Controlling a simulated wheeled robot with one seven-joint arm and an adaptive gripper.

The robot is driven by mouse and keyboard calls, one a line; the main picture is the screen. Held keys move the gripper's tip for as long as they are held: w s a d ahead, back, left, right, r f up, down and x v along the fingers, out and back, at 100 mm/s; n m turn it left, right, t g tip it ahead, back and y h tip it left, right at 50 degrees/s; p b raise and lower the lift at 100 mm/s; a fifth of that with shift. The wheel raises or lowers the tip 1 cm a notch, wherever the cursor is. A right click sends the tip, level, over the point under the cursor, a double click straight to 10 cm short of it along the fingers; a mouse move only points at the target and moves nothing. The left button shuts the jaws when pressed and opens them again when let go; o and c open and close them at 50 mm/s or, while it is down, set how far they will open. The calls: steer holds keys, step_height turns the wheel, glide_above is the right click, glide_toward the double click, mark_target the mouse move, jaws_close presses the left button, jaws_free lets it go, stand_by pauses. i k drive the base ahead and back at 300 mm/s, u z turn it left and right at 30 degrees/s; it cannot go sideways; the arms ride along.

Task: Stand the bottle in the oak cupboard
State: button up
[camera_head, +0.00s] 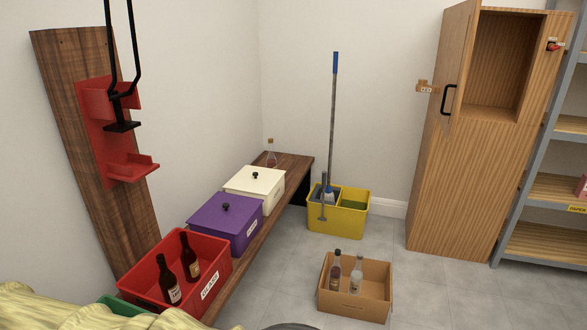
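The oak cupboard (438,185) stands at the right against the back wall. Its upper door (456,65) is swung open to the left, and the upper compartment (502,62) looks empty. Two dark bottles (168,280) (190,256) stand, slightly tilted, in a red crate at the lower left. Two more bottles, one dark-topped (335,271) and one clear (357,274), stand in a brown box on the floor. I cannot tell which bottle is meant. My gripper is not in view.
The red crate (213,291), purple box (230,224) and cream box (258,186) line a wooden bench (296,164). The brown box (352,305) and yellow bucket (340,221) with a mop stand on the floor. Grey shelving (541,140) adjoins the cupboard. Floor before the cupboard is clear.

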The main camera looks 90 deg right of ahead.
mark_target(471, 112)
steer(key=z, duration=2.35)
steer(key=i, duration=1.65)
steer(key=u, duration=0.05)
